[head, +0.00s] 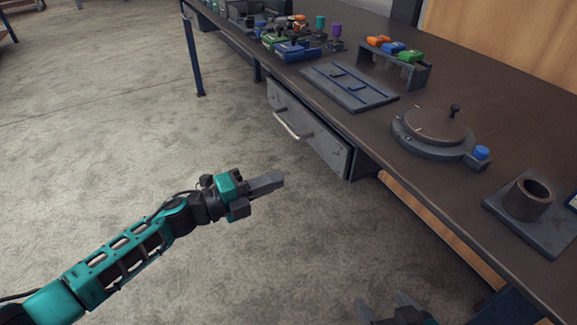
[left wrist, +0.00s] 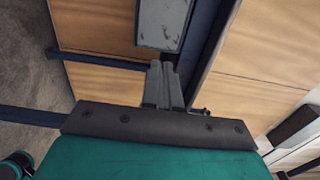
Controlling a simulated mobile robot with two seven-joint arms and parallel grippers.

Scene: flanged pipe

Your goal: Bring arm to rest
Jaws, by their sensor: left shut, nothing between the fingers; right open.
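My left arm comes in from the left in the head view. Its gripper (head: 268,183) is shut and empty, held in the air over the concrete floor in front of the workbench. In the left wrist view the two grey fingers of the left gripper (left wrist: 162,75) lie together with nothing between them. My right gripper (head: 385,308) shows only at the bottom edge of the head view, with its fingers apart and nothing seen between them. The rest of the right arm is out of the picture.
The dark workbench (head: 455,178) runs along the right, with a drawer (head: 308,128) under it. On it are a round fixture (head: 435,128), a pipe piece (head: 528,198) on a plate, a flat panel (head: 350,88) and several coloured parts. The floor (head: 110,130) at left is clear.

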